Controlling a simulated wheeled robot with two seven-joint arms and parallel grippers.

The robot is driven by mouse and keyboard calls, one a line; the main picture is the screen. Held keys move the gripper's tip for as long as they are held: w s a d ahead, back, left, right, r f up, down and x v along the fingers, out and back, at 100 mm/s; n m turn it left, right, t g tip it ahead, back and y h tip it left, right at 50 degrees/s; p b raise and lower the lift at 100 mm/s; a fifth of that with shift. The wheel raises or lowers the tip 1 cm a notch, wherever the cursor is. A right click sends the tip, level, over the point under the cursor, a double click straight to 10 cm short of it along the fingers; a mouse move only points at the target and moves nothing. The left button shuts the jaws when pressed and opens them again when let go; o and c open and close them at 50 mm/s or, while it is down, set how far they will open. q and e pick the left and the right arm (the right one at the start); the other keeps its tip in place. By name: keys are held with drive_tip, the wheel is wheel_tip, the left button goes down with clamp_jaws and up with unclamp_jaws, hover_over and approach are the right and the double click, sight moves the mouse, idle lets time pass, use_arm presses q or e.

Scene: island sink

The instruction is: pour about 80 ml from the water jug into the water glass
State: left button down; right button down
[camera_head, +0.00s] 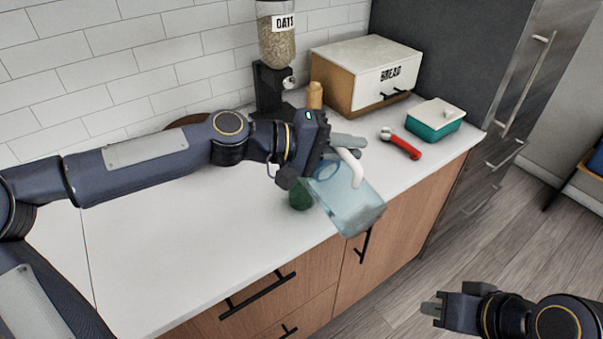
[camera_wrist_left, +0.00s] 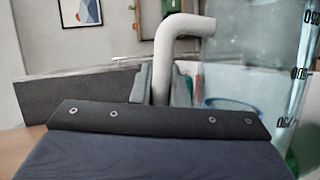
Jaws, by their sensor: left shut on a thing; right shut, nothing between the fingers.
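The water jug (camera_head: 355,208) is a clear, bluish vessel with a white handle (camera_head: 351,168). My left gripper (camera_head: 345,148) is shut on that handle and holds the jug near the counter's front edge. The left wrist view shows the white handle (camera_wrist_left: 165,60) between the fingers and the clear wall with dark scale marks (camera_wrist_left: 297,75). I cannot tell the water level or the exact tilt. A blue ring (camera_head: 327,171) shows by the jug, perhaps the water glass's rim; it also shows in the left wrist view (camera_wrist_left: 232,103). My right gripper (camera_head: 432,308) is shut and empty, low over the floor.
A green object (camera_head: 300,196) stands just left of the jug. Behind are an oats dispenser (camera_head: 277,45), a brown bottle-like item (camera_head: 315,95) and a bread box (camera_head: 365,75). A red-handled tool (camera_head: 402,145) and a teal container (camera_head: 435,120) lie right. The left counter (camera_head: 190,230) is clear.

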sight(368, 191)
use_arm(q)
drive_tip(key=shift+m+y, duration=0.3)
drive_tip(key=shift+m, duration=0.5)
drive_tip(key=s+d+f+b, duration=0.2)
drive_tip(key=s+f, duration=0.1)
drive_tip(key=shift+s, duration=0.2)
drive_tip(key=f+b, duration=0.1)
drive_tip(key=s+d+f+m+t+y+b, duration=0.1)
drive_tip(key=b, duration=0.1)
drive_tip(key=shift+s+d+f+m, duration=0.15)
drive_tip(key=shift+s+f+m, duration=0.05)
drive_tip(key=shift+f+m, duration=0.1)
drive_tip(key=shift+r, duration=0.15)
drive_tip(key=shift+w+f, duration=0.1)
drive_tip(key=shift+f, duration=0.1)
drive_tip(key=shift+s+f+m+y+b, duration=0.25)
drive_tip(key=shift+f+m+y+b, duration=0.1)
drive_tip(key=shift+b, duration=0.1)
drive_tip(key=shift+w, duration=0.1)
drive_tip(key=shift+d+t, duration=0.1)
drive_tip(key=shift+t, duration=0.2)
